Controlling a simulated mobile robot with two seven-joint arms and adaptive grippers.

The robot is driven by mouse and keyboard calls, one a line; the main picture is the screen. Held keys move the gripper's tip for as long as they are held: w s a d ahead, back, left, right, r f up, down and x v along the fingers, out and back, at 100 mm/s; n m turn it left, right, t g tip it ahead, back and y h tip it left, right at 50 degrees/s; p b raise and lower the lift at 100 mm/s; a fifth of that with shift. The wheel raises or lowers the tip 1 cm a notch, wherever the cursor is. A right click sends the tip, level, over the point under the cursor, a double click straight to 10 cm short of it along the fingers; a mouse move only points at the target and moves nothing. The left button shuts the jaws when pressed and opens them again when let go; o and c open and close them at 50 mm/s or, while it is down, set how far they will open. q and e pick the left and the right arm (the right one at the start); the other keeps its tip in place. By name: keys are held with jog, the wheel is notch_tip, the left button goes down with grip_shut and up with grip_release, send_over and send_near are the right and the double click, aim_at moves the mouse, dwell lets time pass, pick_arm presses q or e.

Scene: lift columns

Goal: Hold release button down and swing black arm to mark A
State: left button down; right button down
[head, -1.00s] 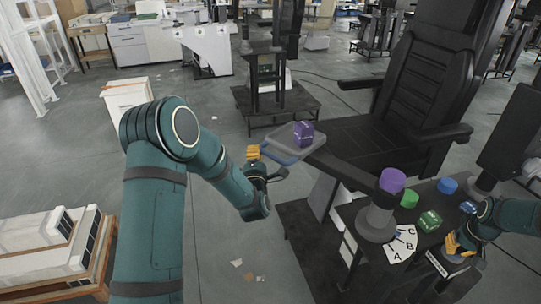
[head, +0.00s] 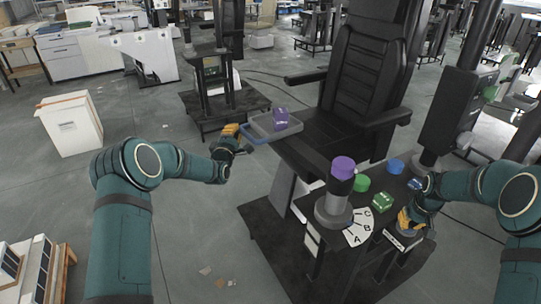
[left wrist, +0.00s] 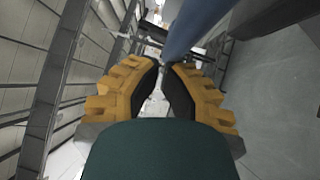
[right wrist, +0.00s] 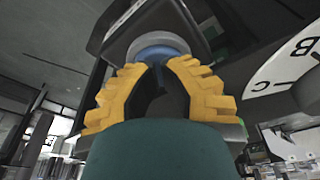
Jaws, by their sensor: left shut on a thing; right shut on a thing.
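The black arm (head: 306,170) runs from a grey post with a purple cap (head: 343,168) to a grey tray (head: 290,130) carrying a purple cube (head: 281,117). My left gripper (head: 238,133) is shut on the tray's blue handle (head: 257,137); the blue bar (left wrist: 195,25) crosses just beyond its fingertips in the left wrist view. The white dial (head: 358,228) marked A, B, C lies at the post's foot. My right gripper (head: 404,222) is shut at a labelled box (head: 402,240), on the blue round release button (right wrist: 157,47), partly hidden by the fingers.
A green disc (head: 362,183), green cube (head: 381,202), blue disc (head: 396,166) and blue cube (head: 414,184) sit on the black table near my right gripper. A black chair (head: 365,75) stands behind the tray. Open floor lies left of the platform.

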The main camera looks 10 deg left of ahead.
pick_arm(q)
jog(key=shift+w+d+m+h, duration=0.25)
jog(key=shift+w+h, duration=0.1)
jog(key=shift+w, duration=0.3)
jog(key=shift+w+d+m+h, duration=0.15)
jog(key=shift+w+d+h, duration=0.2)
jog(key=shift+w, duration=0.3)
jog(key=shift+w+d+m+h, duration=0.2)
jog(key=shift+w+h, duration=0.2)
jog(key=shift+w, duration=0.25)
jog(key=s+a+f, duration=0.2)
jog(key=s+a, duration=0.1)
jog(key=s, duration=0.9)
jog(key=shift+s+a, duration=0.3)
